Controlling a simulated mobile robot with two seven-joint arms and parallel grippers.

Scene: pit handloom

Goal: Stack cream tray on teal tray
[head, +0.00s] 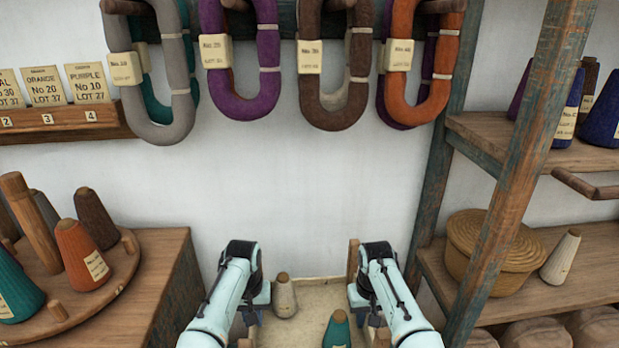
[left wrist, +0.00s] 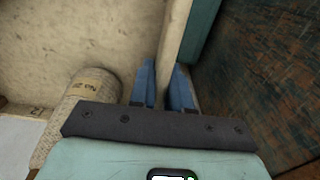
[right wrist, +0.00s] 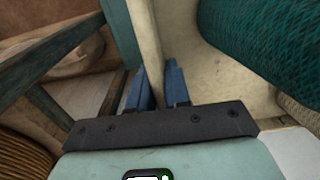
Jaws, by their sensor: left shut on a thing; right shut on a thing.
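The cream tray (head: 311,289) lies low between my two arms in the head view, holding a cream yarn cone (head: 283,299) and a teal yarn cone (head: 337,331). My left gripper (left wrist: 165,85) is shut on one side wall of the cream tray (left wrist: 173,40), beside the cream cone (left wrist: 85,105). My right gripper (right wrist: 158,85) is shut on the opposite wall (right wrist: 146,40), beside the teal cone (right wrist: 250,40). A dark teal band shows just outside the wall in the left wrist view and in the right wrist view; I cannot tell whether it is the teal tray.
A wooden cabinet with a round cone stand (head: 130,265) is on the left. Shelves with a lidded basket (head: 510,250) and cones are on the right, behind a slanting post (head: 525,160). Yarn hanks (head: 335,110) hang on the wall above.

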